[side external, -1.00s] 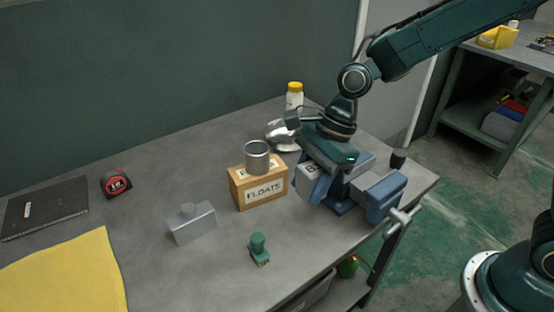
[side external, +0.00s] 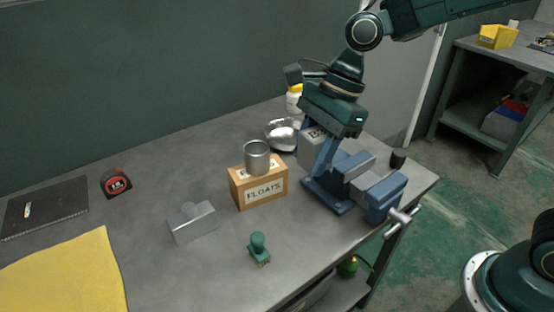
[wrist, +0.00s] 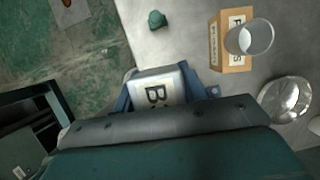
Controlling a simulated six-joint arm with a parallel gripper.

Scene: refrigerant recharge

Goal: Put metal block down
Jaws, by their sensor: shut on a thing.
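A pale grey metal block (side external: 311,147) with a black-lettered white label is in my gripper (side external: 328,152), which is shut on it. In the side view, the block is beside the back end of the blue vise (side external: 345,180), partly hidden by a finger. Whether it touches the vise is unclear. In the wrist view, the block (wrist: 158,88) shows a "B" on its label, with blue vise parts on both sides. A second grey metal block (side external: 192,222) with a round knob on top stands on the bench at the front left.
A wooden FLOATS box (side external: 262,190) with a grey metal cup (side external: 257,158) on top stands left of the vise. A shiny bowl (side external: 283,134) and yellow-capped bottle (side external: 294,98) are behind. A green stamp-like object (side external: 259,249) sits in front. Bare bench lies left of the box.

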